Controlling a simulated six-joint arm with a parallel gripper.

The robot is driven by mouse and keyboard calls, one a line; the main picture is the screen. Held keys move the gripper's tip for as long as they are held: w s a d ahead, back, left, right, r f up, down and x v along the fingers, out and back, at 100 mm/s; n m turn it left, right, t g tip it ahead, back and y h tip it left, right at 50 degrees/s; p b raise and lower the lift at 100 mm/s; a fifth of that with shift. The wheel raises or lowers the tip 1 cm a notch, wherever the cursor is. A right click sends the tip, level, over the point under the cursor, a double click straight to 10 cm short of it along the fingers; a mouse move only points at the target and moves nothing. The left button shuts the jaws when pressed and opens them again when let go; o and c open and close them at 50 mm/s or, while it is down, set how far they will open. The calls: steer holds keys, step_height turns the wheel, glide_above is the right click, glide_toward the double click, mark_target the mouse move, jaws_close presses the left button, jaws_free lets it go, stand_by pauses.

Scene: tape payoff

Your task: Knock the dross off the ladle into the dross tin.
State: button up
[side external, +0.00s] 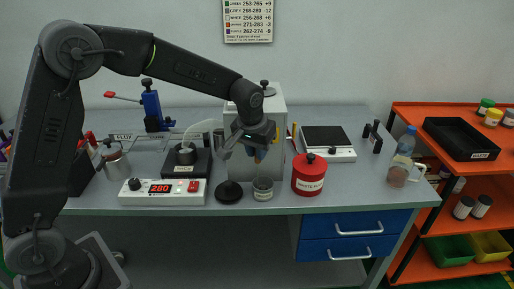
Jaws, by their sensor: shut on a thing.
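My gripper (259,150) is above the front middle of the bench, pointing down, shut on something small. What it holds looks like the ladle, but it is mostly hidden by the gripper; only a bit of orange-brown shows at the fingertips, and I cannot make out the bowl or any dross. A small grey tin (262,190) with a pale label stands upright just below my gripper, near the bench's front edge. It looks like the dross tin, though its label is too small to read. A clear gap separates it from the fingertips.
A black round base (229,193) stands left of the tin, and a red lidded can (309,177) right of it. A white box (276,112) is close behind my gripper. The solder pot (186,156) and a controller reading 280 (162,191) are left. A scale (328,142) is right.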

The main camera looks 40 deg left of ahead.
steer(key=shift+f, duration=0.7)
stand_by(0.4)
stand_by(0.3)
